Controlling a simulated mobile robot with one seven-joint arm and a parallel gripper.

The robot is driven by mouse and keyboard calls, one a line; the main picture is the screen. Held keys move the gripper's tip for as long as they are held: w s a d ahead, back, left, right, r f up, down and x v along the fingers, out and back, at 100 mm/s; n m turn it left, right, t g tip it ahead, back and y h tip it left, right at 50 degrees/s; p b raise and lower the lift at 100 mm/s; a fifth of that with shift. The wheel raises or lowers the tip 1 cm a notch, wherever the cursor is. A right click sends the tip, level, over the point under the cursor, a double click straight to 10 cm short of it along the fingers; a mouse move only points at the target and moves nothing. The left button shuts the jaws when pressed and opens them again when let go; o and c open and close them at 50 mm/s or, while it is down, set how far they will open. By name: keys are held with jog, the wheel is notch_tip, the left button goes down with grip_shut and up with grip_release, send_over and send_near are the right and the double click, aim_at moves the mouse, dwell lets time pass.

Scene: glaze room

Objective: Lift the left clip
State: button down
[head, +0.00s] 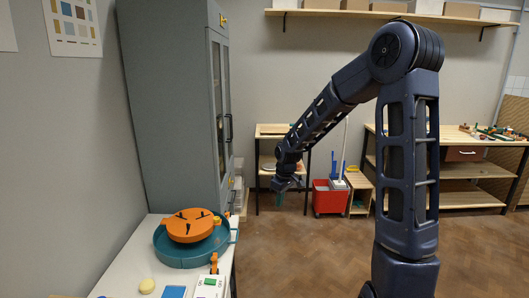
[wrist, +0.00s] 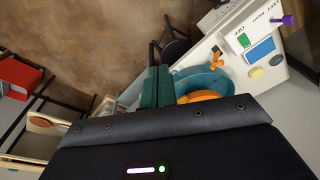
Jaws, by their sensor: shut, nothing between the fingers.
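The teal round basin (head: 168,252) stands on the white tabletop with an orange disc (head: 189,226) inside it. A small upright orange piece (head: 214,263), possibly a clip, is at the basin's front right edge; an orange piece also shows there in the wrist view (wrist: 215,58). A small yellow-orange piece (head: 217,221) shows at the right of the disc. I cannot tell which is the left clip. My gripper (head: 280,202) is shut and empty, out over the floor, well right of the basin. Its green fingers (wrist: 157,72) are together in the wrist view.
A tall grey cabinet (head: 168,105) stands behind. A red bucket (head: 329,197) is at the back; the middle floor is clear.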

jog(key=s+d+r+m+t, duration=0.2)
jog(key=s+d+r+m, duration=0.3)
jog(key=s+d+r, duration=0.4)
jog(key=s+d+r+m+t+h, duration=0.1)
jog(key=s+d+r+m+t, duration=0.1)
jog(key=s+d+r+m, duration=0.3)
jog(key=s+d+r, duration=0.4)
jog(key=s+d, duration=0.3)
jog(key=s, duration=0.3)
jog(key=shift+s+d+r+m+h, duration=0.25)
jog(key=shift+s+d+m+h, duration=0.05)
jog(key=shift+s, duration=0.05)
jog(key=c, duration=2.1)
grip_release()
jog(key=shift+s+d, duration=0.1)
jog(key=shift+s, duration=0.15)
jog(key=o, duration=0.7)
jog(key=shift+s+d, duration=0.1)
jog(key=shift+s, duration=0.05)
jog(key=shift+o, duration=0.5)
jog(key=shift+w+a, duration=0.25)
jog(key=shift+w, duration=0.2)
jog(key=w+a+f+g, duration=0.2)
jog(key=w+a, duration=0.7)
jog(key=w, duration=0.3)
jog(key=g, duration=0.3)
send_over(213, 257)
notch_tip(213, 257, down, 30)
notch_tip(213, 257, down, 10)
jog(key=shift+d, duration=0.1)
